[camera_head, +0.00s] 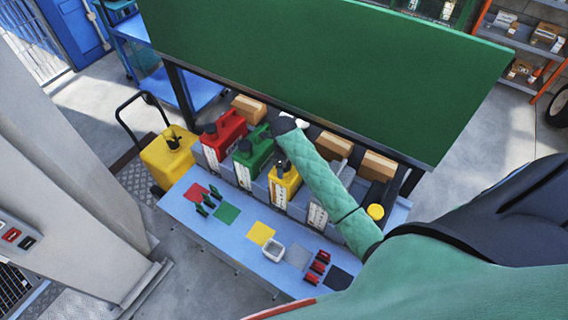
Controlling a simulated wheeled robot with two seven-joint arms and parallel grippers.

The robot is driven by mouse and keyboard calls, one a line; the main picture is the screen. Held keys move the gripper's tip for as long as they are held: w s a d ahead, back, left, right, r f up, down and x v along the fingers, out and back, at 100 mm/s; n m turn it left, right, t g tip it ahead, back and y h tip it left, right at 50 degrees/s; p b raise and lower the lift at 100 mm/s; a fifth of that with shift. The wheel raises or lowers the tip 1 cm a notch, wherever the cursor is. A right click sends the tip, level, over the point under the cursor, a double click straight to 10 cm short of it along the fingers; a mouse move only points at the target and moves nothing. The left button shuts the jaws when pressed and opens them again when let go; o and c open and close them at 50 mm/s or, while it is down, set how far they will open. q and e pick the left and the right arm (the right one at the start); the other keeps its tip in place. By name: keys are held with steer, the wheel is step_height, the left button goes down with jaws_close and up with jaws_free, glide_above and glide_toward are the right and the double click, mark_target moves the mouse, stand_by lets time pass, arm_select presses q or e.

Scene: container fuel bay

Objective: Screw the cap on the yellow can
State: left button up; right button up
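The yellow can (284,188) stands upright on the blue bench, right of the green can, with a white label on its front. A dark piece (281,167) shows at its top; I cannot tell whether it is a cap, an open neck or part of a gripper. A round yellow cap-like piece (376,211) shows at the bench's right end, right of my arm. My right arm, in a quilted green sleeve, reaches across the bench from the right. Its far end (287,124) is above and behind the yellow can; the fingers cannot be made out. My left gripper is not in view.
A red can (224,136) and green can (253,158) stand to the left. Coloured squares, a white tray (272,249) and small red and green racks lie along the bench front (232,247). A green panel (330,70) rises behind. A yellow container (165,160) stands left.

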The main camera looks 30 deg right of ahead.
steer(key=n, duration=1.6)
steer(key=shift+n, duration=0.4)
steer(key=n, duration=1.1)
steer(key=shift+n, duration=0.3)
steer(key=n, duration=0.3)
steer(key=shift+n, duration=0.3)
